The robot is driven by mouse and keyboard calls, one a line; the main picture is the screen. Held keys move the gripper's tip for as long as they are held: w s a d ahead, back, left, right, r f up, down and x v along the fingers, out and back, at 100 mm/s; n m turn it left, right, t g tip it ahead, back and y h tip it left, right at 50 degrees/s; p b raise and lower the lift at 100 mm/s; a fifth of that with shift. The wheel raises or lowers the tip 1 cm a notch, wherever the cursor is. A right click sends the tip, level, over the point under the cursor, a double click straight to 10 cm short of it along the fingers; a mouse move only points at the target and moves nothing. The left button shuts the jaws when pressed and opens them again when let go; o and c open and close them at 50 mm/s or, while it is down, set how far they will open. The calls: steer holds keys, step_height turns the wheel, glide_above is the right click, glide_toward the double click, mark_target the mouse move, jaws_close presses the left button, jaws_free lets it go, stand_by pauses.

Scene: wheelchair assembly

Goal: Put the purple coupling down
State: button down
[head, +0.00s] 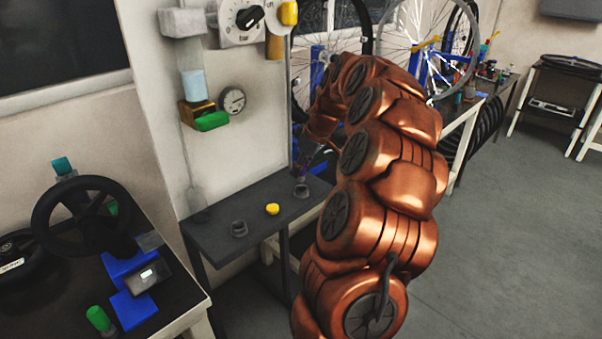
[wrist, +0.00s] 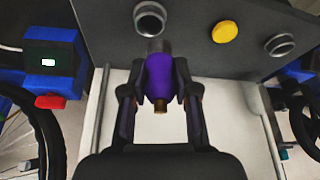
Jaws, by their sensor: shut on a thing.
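The purple coupling (wrist: 160,78) is between the two fingers of my gripper (wrist: 160,92), which is shut on it. It has a grey end towards the shelf and a brass end towards my palm. In the wrist view its grey end is close to a grey ring-shaped holder (wrist: 149,18); I cannot tell whether they touch. In the head view my gripper is at the right part of the dark shelf (head: 215,240), largely hidden by my copper arm, with only a small bit of purple showing.
A yellow round cap (head: 272,209) and another grey ring (head: 238,229) are on the shelf, left of my arm. A panel with gauges (head: 232,100) stands behind. A workbench with a black handwheel (head: 88,215) is at the left. Open floor lies right.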

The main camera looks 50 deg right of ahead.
mark_target(301, 178)
steer(key=shift+w+d, duration=0.3)
steer(key=shift+d, duration=0.1)
steer(key=shift+w+d+f, duration=0.1)
steer(key=shift+f+p, duration=0.6)
steer(key=shift+f, duration=1.15)
steer(key=shift+f+b, duration=0.35)
steer(key=shift+b, duration=0.05)
steer(key=shift+f, duration=0.25)
steer(key=c, duration=0.9)
jaws_free()
